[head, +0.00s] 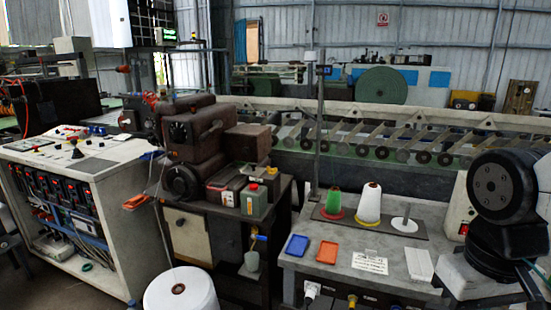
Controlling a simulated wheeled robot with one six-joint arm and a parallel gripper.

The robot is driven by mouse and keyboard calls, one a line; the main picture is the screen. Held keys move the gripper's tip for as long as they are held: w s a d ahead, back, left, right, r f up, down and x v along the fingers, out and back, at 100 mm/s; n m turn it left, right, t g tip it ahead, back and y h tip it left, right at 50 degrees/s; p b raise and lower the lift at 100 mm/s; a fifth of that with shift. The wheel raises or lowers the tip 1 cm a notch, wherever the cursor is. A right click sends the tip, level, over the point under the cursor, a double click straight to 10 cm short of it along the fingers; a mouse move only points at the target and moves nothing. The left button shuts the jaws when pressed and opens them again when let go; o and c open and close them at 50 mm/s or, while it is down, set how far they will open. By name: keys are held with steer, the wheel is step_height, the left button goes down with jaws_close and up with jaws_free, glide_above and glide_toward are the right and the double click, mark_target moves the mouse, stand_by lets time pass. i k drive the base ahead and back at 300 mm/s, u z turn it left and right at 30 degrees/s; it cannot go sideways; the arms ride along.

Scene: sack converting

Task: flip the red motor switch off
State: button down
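A small red part (463,229) shows low on a pale box (456,208) at the right of the grey bench. It may be the red motor switch, but it is too small to tell its position. My arm's black and white joints stand at the right edge, beside the box in the picture, and hide part of it. My gripper is not in view.
The grey bench (318,256) holds a green cone (334,201), a white thread cone (370,203), a blue tray (297,246), an orange tray (327,252) and a white ribbed block (419,264). A brown sewing machine (195,138) and control cabinet (122,190) stand left.

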mark_target(464, 229)
steer(key=z, duration=1.05)
